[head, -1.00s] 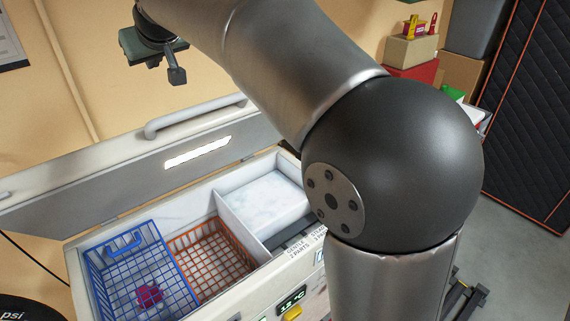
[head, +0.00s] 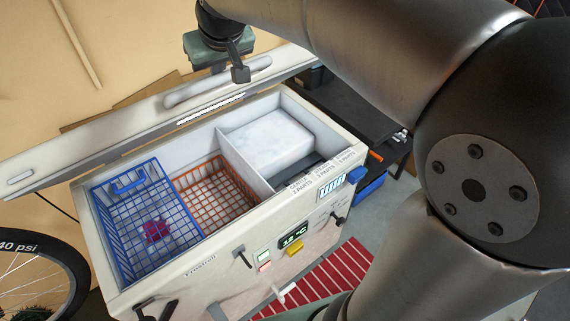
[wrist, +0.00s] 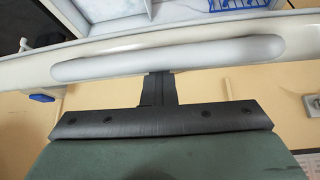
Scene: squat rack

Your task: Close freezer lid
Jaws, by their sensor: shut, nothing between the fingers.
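The freezer (head: 205,262) is a pale chest, open at the top, with its lid (head: 105,132) raised and tilted behind the opening. The lid carries a long grey handle (head: 215,82); in the wrist view the handle (wrist: 165,62) runs across the upper part. My gripper (head: 240,73) is above the lid near the right end of the handle, fingers together and empty. In the wrist view its narrow fingertips (wrist: 157,78) meet the handle's lower edge; I cannot tell whether they touch it.
Inside the freezer are a blue wire basket (head: 120,240) with a dark red item (head: 157,231), an orange basket (head: 225,205) and a whitish block (head: 268,143). A bicycle wheel (head: 35,270) stands left. The wall is close behind the lid.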

